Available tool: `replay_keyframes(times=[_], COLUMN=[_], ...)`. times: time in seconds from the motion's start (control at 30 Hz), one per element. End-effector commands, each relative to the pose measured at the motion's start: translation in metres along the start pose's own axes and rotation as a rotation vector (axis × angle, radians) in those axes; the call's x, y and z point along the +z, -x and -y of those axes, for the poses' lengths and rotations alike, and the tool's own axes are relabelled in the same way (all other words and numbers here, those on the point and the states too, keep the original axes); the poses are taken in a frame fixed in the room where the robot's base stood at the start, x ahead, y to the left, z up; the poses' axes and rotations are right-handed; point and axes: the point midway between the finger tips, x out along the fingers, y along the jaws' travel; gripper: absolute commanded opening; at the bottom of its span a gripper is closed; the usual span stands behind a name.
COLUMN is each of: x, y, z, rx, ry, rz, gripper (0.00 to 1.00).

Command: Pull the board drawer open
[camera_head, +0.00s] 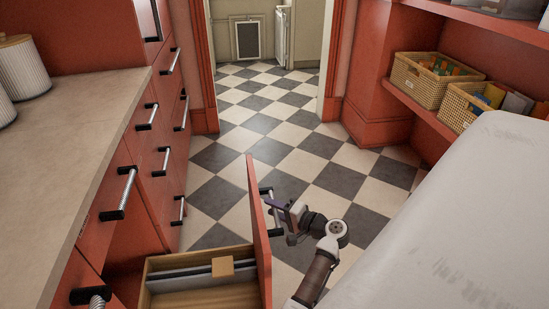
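The board drawer (259,215) stands pulled out from the red cabinet at the lower middle, its front away from the cabinet face. Inside it lie grey and white boards (185,279) and a small light wooden piece (222,266). The drawer's handle (267,190) is on the outer side of its red front. My gripper (277,208) is at this handle, coming from the right. Its fingertips overlap the handle and are small and dark, so I cannot tell whether they are closed on it.
A worktop (80,130) with white canisters (22,68) runs along the left, above several shut drawers. A white surface (470,210) fills the lower right. Shelves with wicker baskets (422,82) stand at upper right. Checkered floor (290,150) is clear toward the doorway.

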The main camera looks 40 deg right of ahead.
Motion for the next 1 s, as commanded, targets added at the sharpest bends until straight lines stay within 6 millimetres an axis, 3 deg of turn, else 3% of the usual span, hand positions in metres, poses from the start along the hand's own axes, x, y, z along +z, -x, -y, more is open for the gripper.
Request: replay_keyframes(times=[0.23, 0.37, 0.8, 1.0], x=[0.000, -0.001, -0.001, -0.001], y=[0.001, 0.012, 0.105, 0.132], z=[0.000, -0.001, -0.001, 0.000], rx=[0.000, 0.000, -0.001, 0.000], ry=[0.001, 0.001, 0.002, 0.000], rz=[-0.001, -0.003, -0.003, -0.002], gripper=[0.38, 0.38, 0.38, 0.38])
